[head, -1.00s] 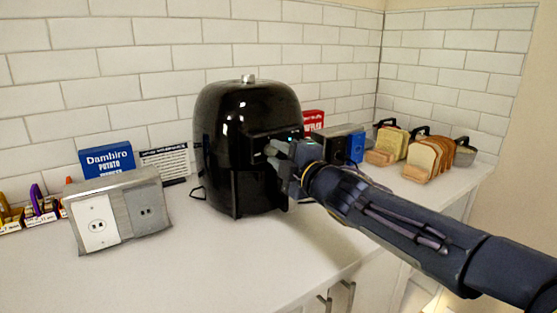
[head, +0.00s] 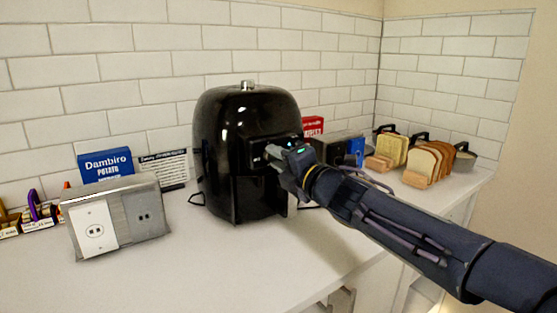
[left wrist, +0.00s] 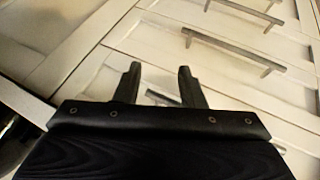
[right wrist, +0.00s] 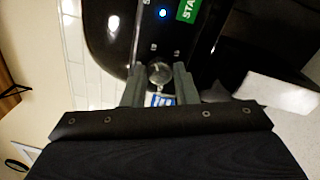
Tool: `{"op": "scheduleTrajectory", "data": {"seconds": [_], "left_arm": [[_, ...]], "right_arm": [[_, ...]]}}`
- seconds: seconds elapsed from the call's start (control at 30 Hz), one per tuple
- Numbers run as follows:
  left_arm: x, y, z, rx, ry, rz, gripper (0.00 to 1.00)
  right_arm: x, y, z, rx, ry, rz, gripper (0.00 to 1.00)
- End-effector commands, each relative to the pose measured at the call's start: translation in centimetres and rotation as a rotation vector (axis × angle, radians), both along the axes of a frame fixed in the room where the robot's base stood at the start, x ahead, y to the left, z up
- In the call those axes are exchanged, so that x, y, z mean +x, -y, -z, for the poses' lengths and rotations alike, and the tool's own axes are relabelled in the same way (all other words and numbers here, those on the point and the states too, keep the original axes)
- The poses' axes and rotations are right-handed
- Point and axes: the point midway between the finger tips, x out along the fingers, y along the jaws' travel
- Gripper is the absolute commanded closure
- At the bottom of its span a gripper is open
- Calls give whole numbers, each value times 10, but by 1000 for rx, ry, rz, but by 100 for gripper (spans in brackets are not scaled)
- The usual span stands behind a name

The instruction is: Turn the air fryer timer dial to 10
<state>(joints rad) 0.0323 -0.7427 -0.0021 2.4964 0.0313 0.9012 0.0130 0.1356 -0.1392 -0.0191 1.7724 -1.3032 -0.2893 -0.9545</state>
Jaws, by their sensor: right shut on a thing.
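My right gripper (head: 277,160) is at that panel. In the right wrist view, the round silvery dial (right wrist: 160,74) lies between the fingertips of my right gripper (right wrist: 159,80), which are shut on it. A blue light and a green start label (right wrist: 187,9) show above the dial. The dial's number marks are too small to read, so its setting cannot be told. My left gripper (left wrist: 157,82) is open and empty in front of cabinet drawers, outside the head view.
A metal outlet box (head: 118,218) and a blue Dambiro box (head: 105,165) stand left of the fryer. Bread slices in racks (head: 425,162) stand at the right. The counter (head: 220,270) in front is clear. Drawer handles (left wrist: 232,50) show below.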

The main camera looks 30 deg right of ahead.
Motion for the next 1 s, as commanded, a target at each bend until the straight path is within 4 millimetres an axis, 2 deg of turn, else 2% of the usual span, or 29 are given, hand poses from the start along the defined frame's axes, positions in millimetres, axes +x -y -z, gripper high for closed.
{"op": "scheduleTrajectory", "data": {"seconds": [0.27, 0.3, 0.43, 0.77, 0.87, 1.0], "left_arm": [[0, 0, 0, 0, 0, 0, 64], [0, 0, 0, 0, 0, 0, 64], [0, 0, 0, 0, 0, 0, 64], [0, 0, -1, 0, 0, 0, 64], [0, 0, -4, 0, 0, 0, 64], [0, 0, -9, 0, 0, 0, 64]], "right_arm": [[0, 0, 1, 0, -1, -1, 97], [0, 0, 1, 1, -1, -1, 70], [0, 0, 1, 1, -1, -1, 53], [-3, 0, 0, 1, 0, 0, 52], [-14, 2, -1, 0, 0, 1, 52], [-38, 5, -1, 0, 2, 2, 52]]}}
